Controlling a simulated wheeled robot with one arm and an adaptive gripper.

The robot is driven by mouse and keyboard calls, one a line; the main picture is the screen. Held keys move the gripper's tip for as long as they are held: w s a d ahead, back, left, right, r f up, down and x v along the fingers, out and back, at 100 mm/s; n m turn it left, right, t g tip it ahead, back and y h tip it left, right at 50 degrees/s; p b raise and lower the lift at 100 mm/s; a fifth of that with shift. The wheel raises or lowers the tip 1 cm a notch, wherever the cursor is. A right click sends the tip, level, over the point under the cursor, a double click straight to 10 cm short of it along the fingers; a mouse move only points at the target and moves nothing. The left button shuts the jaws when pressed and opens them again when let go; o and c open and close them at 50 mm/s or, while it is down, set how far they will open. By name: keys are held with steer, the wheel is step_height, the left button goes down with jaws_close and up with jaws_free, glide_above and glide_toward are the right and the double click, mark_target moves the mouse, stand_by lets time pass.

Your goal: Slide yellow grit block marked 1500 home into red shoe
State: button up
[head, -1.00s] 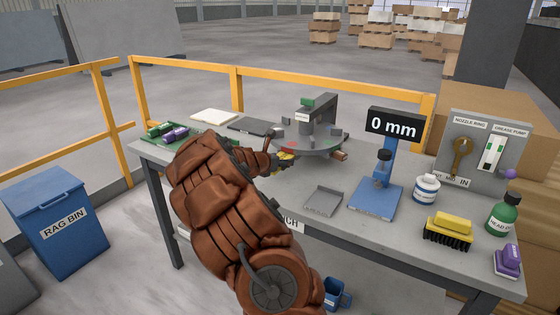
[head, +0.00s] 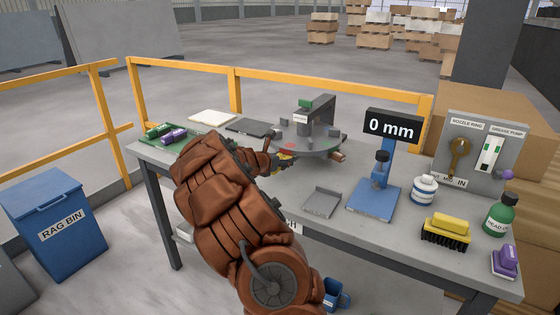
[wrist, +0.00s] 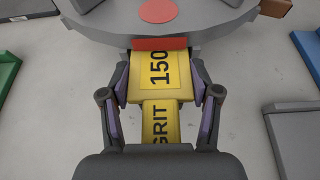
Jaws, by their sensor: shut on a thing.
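The yellow grit block (wrist: 160,80) lies between the fingers of my gripper (wrist: 163,88) in the wrist view, with "150" and "GRIT" readable and the rest of its marking out of sight. My gripper is shut on it. The red shoe (wrist: 160,43) sits at the rim of the round grey plate, right at the block's far end; I cannot tell how far the block is inside it. In the head view the block (head: 286,158) is a small yellow patch at the plate's near edge, and my arm hides part of the gripper.
The grey round plate (head: 308,148) carries other coloured shoes under a grey machine arm. A green tray (head: 172,138) with green and purple blocks is left. An empty grey tray (head: 322,202) and a blue gauge stand (head: 373,200) reading 0 mm are right.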

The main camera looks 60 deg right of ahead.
steer(key=shift+d+r, duration=0.1)
steer(key=shift+d, duration=0.3)
steer(key=shift+a, duration=0.15)
stand_by(0.4)
steer(key=shift+a+r, duration=0.15)
steer(key=shift+a, duration=1.65)
steer(key=shift+f, duration=0.2)
stand_by(0.5)
steer(key=shift+d+p, duration=0.65)
steer(key=shift+d, duration=1.3)
stand_by(1.5)
steer(key=shift+a, duration=0.1)
steer(key=shift+a+r, duration=0.2)
steer(key=shift+a, duration=1.65)
